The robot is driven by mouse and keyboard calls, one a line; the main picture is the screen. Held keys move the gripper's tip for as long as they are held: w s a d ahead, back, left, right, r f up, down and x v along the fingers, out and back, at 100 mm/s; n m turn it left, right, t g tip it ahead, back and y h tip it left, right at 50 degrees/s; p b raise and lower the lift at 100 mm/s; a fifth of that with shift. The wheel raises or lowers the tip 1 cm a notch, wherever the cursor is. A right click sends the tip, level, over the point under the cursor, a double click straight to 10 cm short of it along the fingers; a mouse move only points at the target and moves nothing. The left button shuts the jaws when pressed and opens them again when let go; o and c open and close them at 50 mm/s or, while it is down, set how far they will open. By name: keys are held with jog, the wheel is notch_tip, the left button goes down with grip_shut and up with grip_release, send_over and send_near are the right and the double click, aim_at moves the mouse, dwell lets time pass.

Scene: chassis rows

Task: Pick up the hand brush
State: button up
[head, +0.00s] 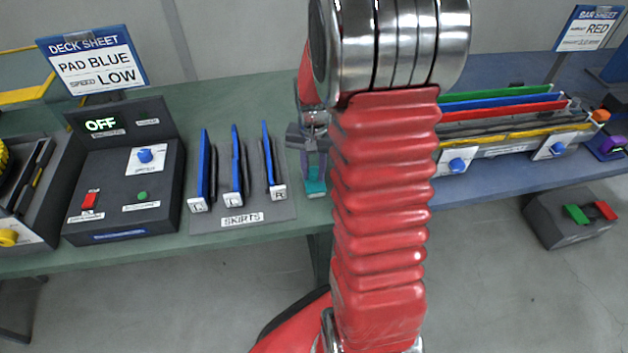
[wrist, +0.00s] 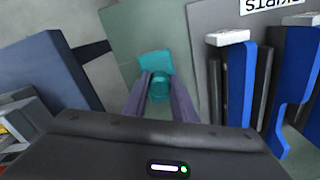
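The hand brush, as far as I can tell, is a teal piece (head: 315,185) on the green bench, to the right of the skirts rack. It also shows in the wrist view (wrist: 155,60), with a rounded teal part nearer the camera, between my two fingers. My gripper (head: 315,160) points down over it in the head view, with its fingers around the teal piece. In the wrist view my gripper (wrist: 160,88) has one finger on each side of the rounded part, with little gap. Whether the fingers press on it cannot be told. My arm hides part of the bench.
The skirts rack (head: 242,219) with blue-edged plates stands close on the left. A dark control box (head: 125,205) reading OFF is further left. On the right is a blue bench (head: 495,172) with a tray of coloured bars (head: 505,106). A pedal box (head: 572,218) is on the floor.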

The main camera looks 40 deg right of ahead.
aim_at(314, 171)
grip_shut()
notch_tip(314, 171, up, 10)
jog(key=shift+r, duration=0.1)
dwell(0.6)
jog(key=shift+o, duration=0.3)
grip_release()
jog(key=c, duration=0.4)
jog(key=shift+s, duration=0.1)
